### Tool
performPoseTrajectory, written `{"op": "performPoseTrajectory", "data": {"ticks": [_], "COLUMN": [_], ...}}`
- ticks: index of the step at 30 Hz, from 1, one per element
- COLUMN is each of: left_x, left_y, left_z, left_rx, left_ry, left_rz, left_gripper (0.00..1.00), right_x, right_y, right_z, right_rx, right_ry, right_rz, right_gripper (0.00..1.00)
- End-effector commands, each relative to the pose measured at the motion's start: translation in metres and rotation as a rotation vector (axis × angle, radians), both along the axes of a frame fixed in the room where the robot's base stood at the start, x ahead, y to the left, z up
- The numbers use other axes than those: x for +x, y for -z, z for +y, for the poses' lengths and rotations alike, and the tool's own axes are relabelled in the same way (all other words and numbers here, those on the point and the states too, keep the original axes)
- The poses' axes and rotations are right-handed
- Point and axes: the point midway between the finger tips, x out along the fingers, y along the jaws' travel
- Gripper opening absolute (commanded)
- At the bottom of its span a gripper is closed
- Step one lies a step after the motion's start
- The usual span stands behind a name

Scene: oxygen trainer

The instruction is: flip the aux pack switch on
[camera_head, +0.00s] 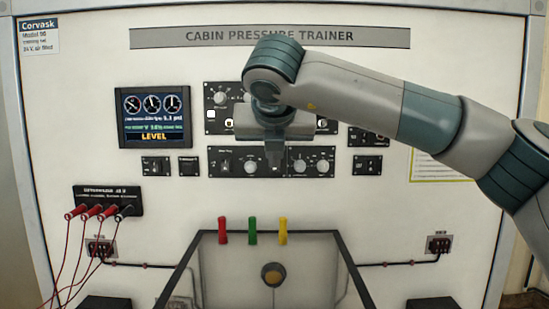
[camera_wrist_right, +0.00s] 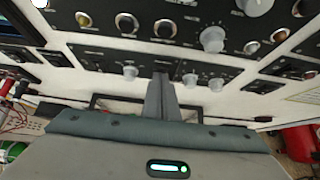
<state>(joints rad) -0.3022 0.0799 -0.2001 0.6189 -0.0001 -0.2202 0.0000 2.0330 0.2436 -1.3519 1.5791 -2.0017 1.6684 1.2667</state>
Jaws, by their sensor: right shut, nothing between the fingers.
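My right gripper (camera_head: 274,158) is shut and empty in front of the middle of the white trainer panel. Its fingertips overlap the lower black control strip (camera_head: 232,162), between round knobs. In the right wrist view the closed fingers (camera_wrist_right: 161,76) point at that strip, with a pale knob on each side. I cannot tell whether they touch it. Labels are too small to read, so I cannot tell which switch is the aux pack switch. Part of the upper control panel (camera_head: 214,122) is hidden behind my right wrist. My left gripper is not in view.
A display reading LEVEL (camera_head: 154,117) is at left. Small switch plates (camera_head: 155,166) and (camera_head: 367,165) flank the strip. Red plugs with cables (camera_head: 84,213) hang at lower left. Red, green (camera_head: 252,231) and yellow handles top a dark frame below.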

Motion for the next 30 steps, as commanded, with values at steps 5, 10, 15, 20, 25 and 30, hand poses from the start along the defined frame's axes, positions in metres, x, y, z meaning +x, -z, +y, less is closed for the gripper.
{"op": "performPoseTrajectory", "data": {"ticks": [5,10,15,20,25,30], "left_x": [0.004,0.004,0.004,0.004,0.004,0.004], "left_y": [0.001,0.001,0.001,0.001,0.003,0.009], "left_z": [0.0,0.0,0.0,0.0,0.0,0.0], "left_rx": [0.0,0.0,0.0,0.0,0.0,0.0], "left_ry": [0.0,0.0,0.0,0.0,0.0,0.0], "left_rz": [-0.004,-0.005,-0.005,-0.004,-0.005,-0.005], "left_gripper": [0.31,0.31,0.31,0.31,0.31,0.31], "right_x": [0.0,0.0,0.0,0.0,-0.001,-0.001], "right_y": [-0.007,-0.013,-0.014,-0.014,-0.013,-0.013], "right_z": [0.0,0.0,0.0,0.0,0.0,-0.003], "right_rx": [0.0,-0.001,0.0,0.0,0.001,0.001], "right_ry": [0.0,-0.001,0.0,0.0,-0.001,-0.002], "right_rz": [-0.001,-0.001,0.0,-0.001,-0.001,-0.001], "right_gripper": [0.0,0.0,0.0,0.0,0.0,0.0]}}
